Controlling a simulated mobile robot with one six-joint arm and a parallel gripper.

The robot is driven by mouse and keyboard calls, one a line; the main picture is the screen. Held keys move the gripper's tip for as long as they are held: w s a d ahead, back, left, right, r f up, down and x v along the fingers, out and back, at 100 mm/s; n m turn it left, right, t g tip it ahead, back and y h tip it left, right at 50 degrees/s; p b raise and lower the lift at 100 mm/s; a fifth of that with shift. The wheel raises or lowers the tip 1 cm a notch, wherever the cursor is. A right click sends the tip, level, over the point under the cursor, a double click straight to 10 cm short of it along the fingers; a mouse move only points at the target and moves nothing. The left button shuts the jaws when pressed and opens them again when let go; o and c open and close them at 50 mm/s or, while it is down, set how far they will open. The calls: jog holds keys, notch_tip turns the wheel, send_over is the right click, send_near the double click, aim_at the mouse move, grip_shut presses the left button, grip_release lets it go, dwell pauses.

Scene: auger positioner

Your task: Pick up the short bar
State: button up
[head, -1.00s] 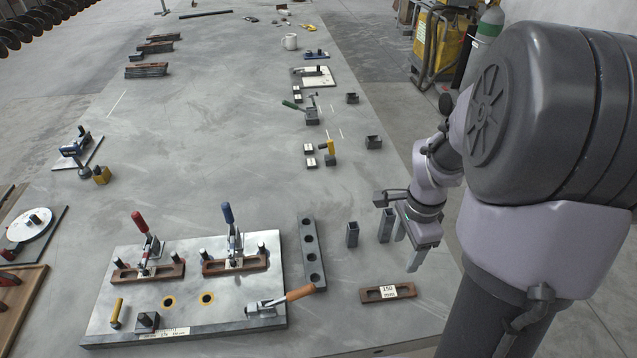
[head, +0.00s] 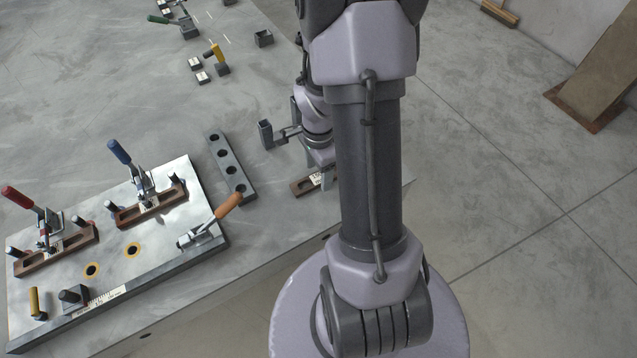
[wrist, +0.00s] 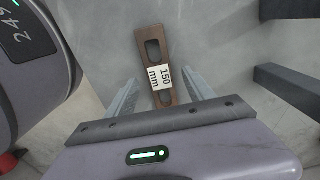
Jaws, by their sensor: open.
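The short bar is a brown slotted bar (wrist: 151,42) with a white "150 mm" label. In the wrist view it lies on the table, lengthwise between and beyond the two fingers of my gripper (wrist: 160,82). The fingers are open on either side of it, and no contact shows. In the head view only the left end of the bar (head: 302,187) shows, as my arm hides the rest. My gripper (head: 320,172) is mostly hidden there behind my arm, over the bar.
A dark square tube (head: 265,134) stands just left of my wrist; dark posts also show at the right of the wrist view (wrist: 290,92). A grey bar with holes (head: 231,165) lies further left, beside the clamp plate (head: 170,222). The table edge is close on the right.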

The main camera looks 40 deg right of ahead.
jog(key=shift+f, duration=0.85)
jog(key=shift+r, duration=0.2)
grip_shut()
jog(key=shift+d+r, duration=0.1)
